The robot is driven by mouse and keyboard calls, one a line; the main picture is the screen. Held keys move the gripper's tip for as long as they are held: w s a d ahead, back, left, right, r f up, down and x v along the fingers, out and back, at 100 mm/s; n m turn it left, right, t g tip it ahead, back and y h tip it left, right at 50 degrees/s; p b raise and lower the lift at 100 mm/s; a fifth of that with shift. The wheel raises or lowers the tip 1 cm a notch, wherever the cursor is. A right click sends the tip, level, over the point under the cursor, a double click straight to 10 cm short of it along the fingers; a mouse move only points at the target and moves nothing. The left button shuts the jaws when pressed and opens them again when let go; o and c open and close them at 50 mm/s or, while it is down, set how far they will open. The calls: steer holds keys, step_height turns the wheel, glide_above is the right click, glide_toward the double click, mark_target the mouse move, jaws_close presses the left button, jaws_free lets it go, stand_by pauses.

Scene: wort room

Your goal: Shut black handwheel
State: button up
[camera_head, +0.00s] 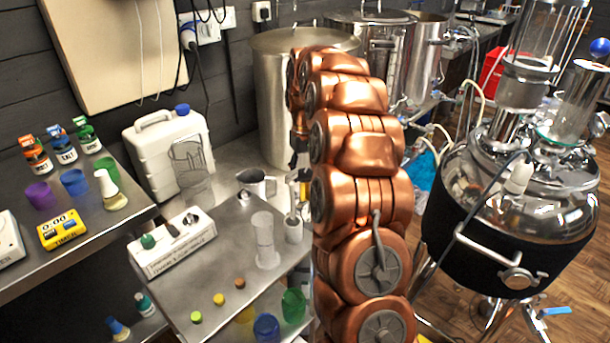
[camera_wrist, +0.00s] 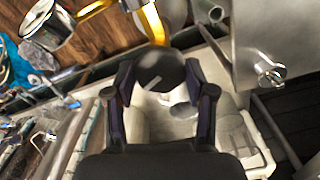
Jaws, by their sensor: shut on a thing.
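The black handwheel (camera_wrist: 162,66) is round and dark with a pale line on its face, in the upper middle of the wrist view. My gripper (camera_wrist: 159,84) has one finger on each side of it, and the jaws are shut on it. A yellow bent piece (camera_wrist: 152,22) shows just behind the wheel. In the head view my copper-coloured arm stands in front of that spot, so the handwheel cannot be made out there. How far the wheel is turned cannot be told.
Steel pots (camera_head: 280,95) stand behind my arm. A steel vessel with a black jacket (camera_head: 515,230) stands at the right. A white jerrycan (camera_head: 165,150) and a white switch box (camera_head: 172,245) are at the left. A steel jug (camera_head: 256,183) and a clear cylinder (camera_head: 264,240) stand close to my arm.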

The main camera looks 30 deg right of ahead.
mark_target(305, 172)
steer(key=m+b, duration=0.2)
steer(key=m, duration=0.3)
steer(key=shift+m, duration=0.3)
steer(key=m+b, duration=0.1)
steer(key=m, duration=0.5)
steer(key=shift+b, duration=0.4)
steer(key=m+b, duration=0.1)
steer(key=m, duration=0.4)
steer(key=shift+m, duration=0.4)
steer(key=m, duration=0.5)
steer(key=shift+r+m, duration=0.1)
steer(key=shift+m, duration=0.2)
steer(key=o, duration=1.2)
steer(key=shift+c, duration=0.2)
steer(key=shift+r, duration=3.7)
